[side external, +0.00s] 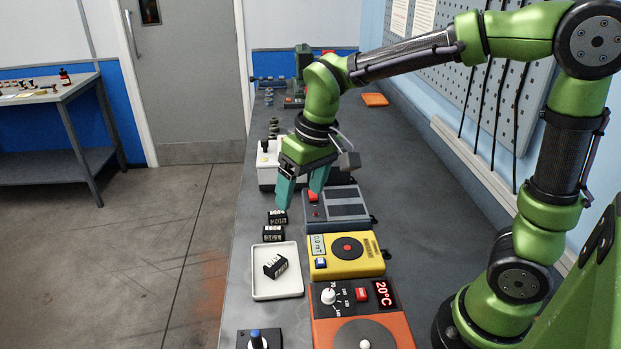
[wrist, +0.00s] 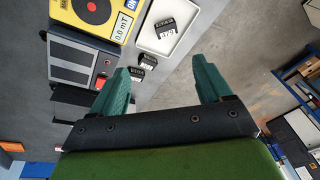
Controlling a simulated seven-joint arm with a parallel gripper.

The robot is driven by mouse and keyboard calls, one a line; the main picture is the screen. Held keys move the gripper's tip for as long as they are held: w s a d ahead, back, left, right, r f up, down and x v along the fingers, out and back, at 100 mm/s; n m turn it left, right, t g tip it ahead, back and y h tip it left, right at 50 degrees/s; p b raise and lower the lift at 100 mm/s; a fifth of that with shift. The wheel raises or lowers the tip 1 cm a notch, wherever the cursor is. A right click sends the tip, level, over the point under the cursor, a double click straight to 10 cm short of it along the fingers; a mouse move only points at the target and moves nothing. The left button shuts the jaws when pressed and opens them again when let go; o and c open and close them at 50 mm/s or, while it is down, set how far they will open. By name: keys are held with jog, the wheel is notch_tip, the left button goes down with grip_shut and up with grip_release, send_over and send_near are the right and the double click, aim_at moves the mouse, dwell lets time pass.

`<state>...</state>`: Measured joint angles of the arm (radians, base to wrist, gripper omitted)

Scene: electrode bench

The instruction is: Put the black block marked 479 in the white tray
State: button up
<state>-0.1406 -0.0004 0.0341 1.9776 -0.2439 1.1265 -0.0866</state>
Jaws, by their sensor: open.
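The white tray (side external: 288,289) lies on the bench, with one black block (side external: 275,266) resting tilted inside it. Two more black blocks stand just behind the tray in the side view, a nearer one (side external: 273,234) and a farther one (side external: 277,217). All carry white markings too small to read surely, so I cannot tell which is 479. My gripper (side external: 300,198) is open and empty, above the bench beyond the blocks. In the wrist view, the tray (wrist: 150,39) with its block (wrist: 166,28) and the two loose blocks (wrist: 148,60) (wrist: 138,73) lie ahead of the green fingers (wrist: 163,68).
A yellow device (side external: 346,265), a grey device (side external: 346,207) and an orange hotplate (side external: 330,333) stand right of the blocks. A white box with a black knob (side external: 265,166) is behind my gripper. A blue-topped joystick (side external: 256,340) is at the front.

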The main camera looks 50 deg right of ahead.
jog(key=s+d+r+m+t, duration=0.1)
jog(key=s+d+r+t, duration=0.1)
jog(key=s, duration=0.4)
jog(key=s+d+r+m+t+y, duration=0.1)
jog(key=s+d+r+m+t, duration=0.1)
jog(key=s, duration=0.4)
jog(key=shift+t, duration=0.5)
jog(key=shift+r, duration=0.1)
